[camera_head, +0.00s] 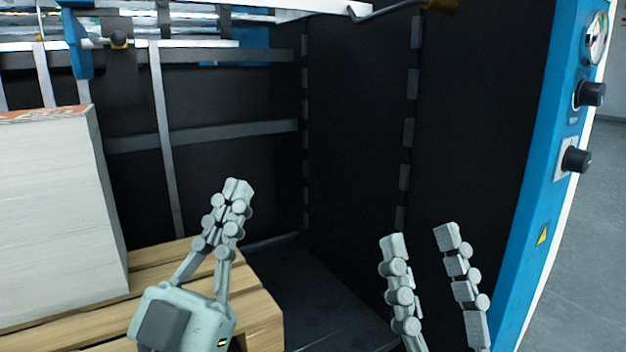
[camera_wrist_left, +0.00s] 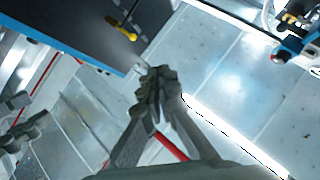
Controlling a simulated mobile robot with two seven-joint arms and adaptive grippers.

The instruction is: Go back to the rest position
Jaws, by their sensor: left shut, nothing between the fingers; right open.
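My left gripper (camera_head: 238,188) is in the lower middle-left of the head view, above the wooden pallet's right end. Its fingers are closed together with nothing between them. It also shows in the left wrist view (camera_wrist_left: 157,75), shut, with a grey surface behind it. My right gripper (camera_head: 420,235) is at the lower right of the head view. Its two fingers stand apart with nothing between them, in front of the dark machine interior.
A tall stack of white sheets (camera_head: 50,210) stands on the wooden pallet (camera_head: 262,318) at the left. The machine's blue side panel (camera_head: 545,180) with a gauge and black knobs is at the right. Metal bars (camera_head: 215,134) cross the dark back.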

